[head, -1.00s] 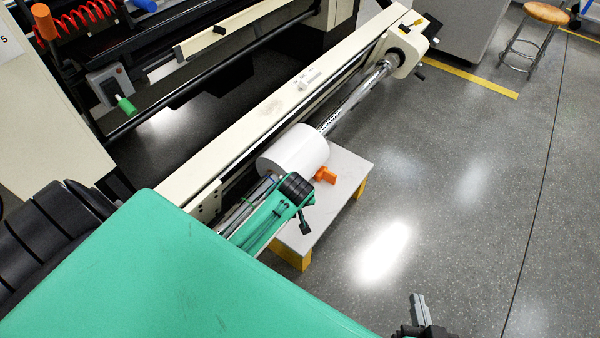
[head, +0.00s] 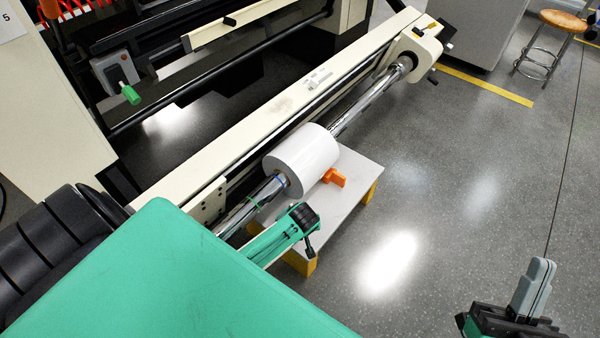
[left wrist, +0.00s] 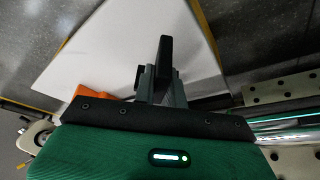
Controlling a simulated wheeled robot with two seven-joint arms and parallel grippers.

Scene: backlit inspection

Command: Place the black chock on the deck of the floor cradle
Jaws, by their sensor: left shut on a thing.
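The black chock (left wrist: 164,55) is held between the grey fingers of my left gripper (left wrist: 158,85) in the left wrist view. Behind it lies the pale deck of the floor cradle (left wrist: 95,45); I cannot tell whether the chock touches it. In the head view the cradle deck (head: 350,172) stands on yellow feet under the white roll (head: 300,160). My left gripper (head: 309,245) shows there only as a small dark end below the green arm, by the deck's near edge; the chock is not clear there. My right gripper (head: 532,288) has its grey fingers together, empty, at the lower right.
An orange chock (head: 334,177) sits on the deck beside the roll; it shows in the left wrist view too (left wrist: 95,92). A chrome shaft (head: 370,100) runs through the roll along the cream machine beam (head: 290,100). Open grey floor lies right of the cradle; a stool (head: 548,45) stands far off.

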